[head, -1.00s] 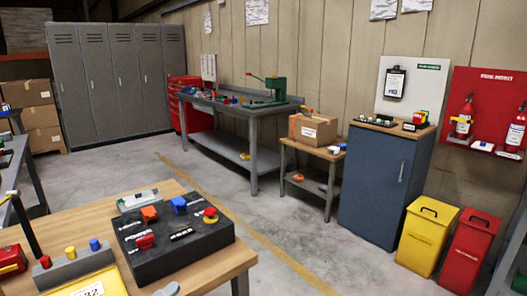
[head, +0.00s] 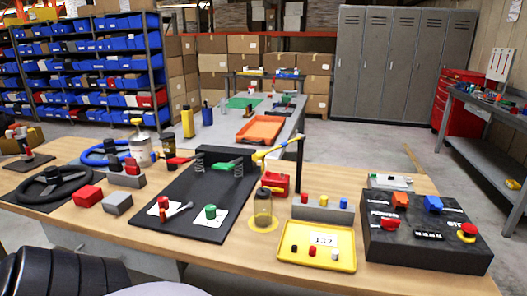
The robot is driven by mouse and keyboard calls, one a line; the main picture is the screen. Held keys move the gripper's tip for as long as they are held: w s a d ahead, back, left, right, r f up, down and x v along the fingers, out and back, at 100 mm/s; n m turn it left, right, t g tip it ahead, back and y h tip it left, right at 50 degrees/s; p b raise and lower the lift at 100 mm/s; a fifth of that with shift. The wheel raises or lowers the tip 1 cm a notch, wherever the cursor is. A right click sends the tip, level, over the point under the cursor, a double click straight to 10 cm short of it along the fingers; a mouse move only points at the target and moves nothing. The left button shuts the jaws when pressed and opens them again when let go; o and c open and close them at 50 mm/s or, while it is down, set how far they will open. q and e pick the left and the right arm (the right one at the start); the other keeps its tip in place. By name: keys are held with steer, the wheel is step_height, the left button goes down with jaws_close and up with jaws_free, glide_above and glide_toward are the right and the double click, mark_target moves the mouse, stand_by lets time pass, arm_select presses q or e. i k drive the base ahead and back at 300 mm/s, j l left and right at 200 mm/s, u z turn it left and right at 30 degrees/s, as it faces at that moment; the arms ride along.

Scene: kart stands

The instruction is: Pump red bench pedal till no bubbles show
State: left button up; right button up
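A black board (head: 185,205) lies on the wooden bench (head: 330,279). At its back a red lever-like part (head: 180,160), which looks like the red pedal, and a green one (head: 226,166) stick out near a dark block with springs. A red cylinder (head: 163,202) and a green cylinder (head: 210,211) stand on white cards at the board's front. A clear jar (head: 263,208) stands on a yellow disc right of the board, below a yellow arm (head: 275,148). Whether bubbles show in it is too small to tell. Neither of my grippers is in view.
A yellow tray (head: 316,262) with small pegs and a black control box (head: 425,240) lie to the right. Red and grey blocks, a black ring and a blue hose (head: 97,153) crowd the left. An orange tray (head: 261,130) sits on a grey table behind.

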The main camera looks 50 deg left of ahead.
mark_target(177, 160)
steer(key=j+u, duration=0.1)
steer(key=u, duration=2.4)
steer(key=j, duration=0.1)
